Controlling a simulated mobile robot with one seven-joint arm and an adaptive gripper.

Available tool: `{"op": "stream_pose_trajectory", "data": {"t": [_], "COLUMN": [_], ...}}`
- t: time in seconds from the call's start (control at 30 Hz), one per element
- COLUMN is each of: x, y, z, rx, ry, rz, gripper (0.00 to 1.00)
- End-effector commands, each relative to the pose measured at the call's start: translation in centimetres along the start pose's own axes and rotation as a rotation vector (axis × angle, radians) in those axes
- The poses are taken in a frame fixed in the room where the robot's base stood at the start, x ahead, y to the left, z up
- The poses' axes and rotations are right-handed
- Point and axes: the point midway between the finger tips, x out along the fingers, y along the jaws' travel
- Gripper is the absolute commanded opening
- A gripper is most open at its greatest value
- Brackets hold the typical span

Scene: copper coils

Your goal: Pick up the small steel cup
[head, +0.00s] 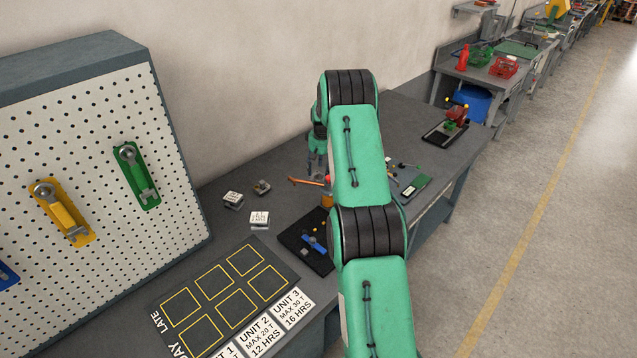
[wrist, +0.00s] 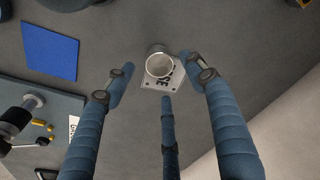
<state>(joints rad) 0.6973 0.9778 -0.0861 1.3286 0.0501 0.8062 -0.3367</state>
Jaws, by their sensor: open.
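The small steel cup (wrist: 158,65) shows in the wrist view, round and open at the top. It stands at the edge of a pale square plate (wrist: 152,87) with dark lettering; I cannot tell whether it rests on the plate or beside it. My gripper (wrist: 162,76) has its fingers spread apart around the cup and plate, with nothing between them in contact. In the head view my gripper (head: 316,166) is small and partly hidden behind my arm, over the far part of the bench. I cannot make out the cup in the head view.
A blue square (wrist: 50,51) and a dark board with black and brass parts (wrist: 42,124) lie left in the wrist view. In the head view, small labelled blocks (head: 259,219), an orange-handled tool (head: 306,182) and a red vise (head: 456,114) are on the grey bench (head: 222,190).

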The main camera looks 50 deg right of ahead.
Motion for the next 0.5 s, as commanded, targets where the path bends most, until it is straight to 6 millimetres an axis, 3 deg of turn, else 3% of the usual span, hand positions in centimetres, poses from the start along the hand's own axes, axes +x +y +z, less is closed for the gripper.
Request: {"op": "stream_pose_trajectory", "data": {"t": [0.23, 0.5], "x": [0.8, 3.6], "y": [0.0, 0.0], "z": [0.1, 0.3], "rx": [0.000, 0.000], "ry": [-0.002, -0.002], "rz": [-0.001, 0.000], "gripper": [0.55, 0.55]}}
